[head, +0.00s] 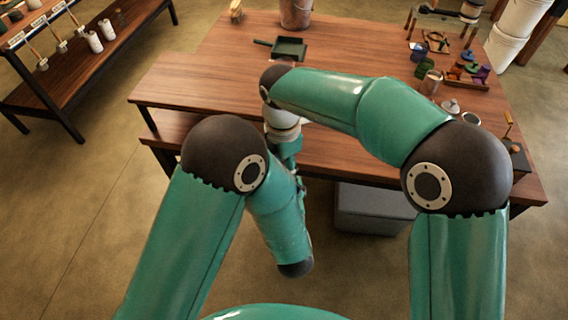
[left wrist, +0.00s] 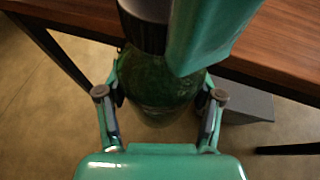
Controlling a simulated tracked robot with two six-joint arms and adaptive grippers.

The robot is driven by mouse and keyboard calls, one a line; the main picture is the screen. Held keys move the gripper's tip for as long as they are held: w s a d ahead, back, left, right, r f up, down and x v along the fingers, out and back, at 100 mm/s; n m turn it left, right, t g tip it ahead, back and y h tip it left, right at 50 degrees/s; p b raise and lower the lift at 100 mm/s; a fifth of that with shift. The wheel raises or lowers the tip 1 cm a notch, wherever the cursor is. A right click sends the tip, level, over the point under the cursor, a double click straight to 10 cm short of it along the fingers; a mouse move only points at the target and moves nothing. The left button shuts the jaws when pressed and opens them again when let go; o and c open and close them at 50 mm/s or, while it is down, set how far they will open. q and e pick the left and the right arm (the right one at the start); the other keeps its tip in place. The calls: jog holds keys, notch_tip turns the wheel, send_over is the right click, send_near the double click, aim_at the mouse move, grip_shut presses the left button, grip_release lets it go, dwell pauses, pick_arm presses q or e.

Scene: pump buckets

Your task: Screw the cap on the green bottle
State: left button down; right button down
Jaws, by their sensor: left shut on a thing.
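The green bottle (left wrist: 158,92) is dark, see-through glass and stands between the fingers of my left gripper (left wrist: 160,97) in the left wrist view. The left gripper is shut on it, in front of the table's near edge. A dark cylinder (left wrist: 143,30) with a grey band sits above the bottle; I cannot tell whether it is the cap or part of my right arm. A teal piece covers the bottle's upper right. In the head view my right arm reaches over to the left; its fingers, the bottle and the cap cannot be made out.
The wooden table (head: 200,75) holds a dark green pan (head: 289,48) and a bucket (head: 296,12) at the back. Jars and coloured items crowd its right side. A grey box (head: 372,210) sits below. A shelf (head: 95,65) stands left. The table's left part is clear.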

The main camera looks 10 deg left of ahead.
jog(key=m, duration=1.1)
jog(key=shift+m, duration=0.3)
jog(key=m, duration=1)
jog(key=shift+a+m, duration=0.1)
jog(key=shift+m, duration=0.3)
jog(key=m, duration=0.4)
jog(key=shift+w, duration=0.1)
jog(key=m, duration=0.4)
jog(key=c, duration=0.6)
grip_release()
jog(key=shift+o, duration=0.2)
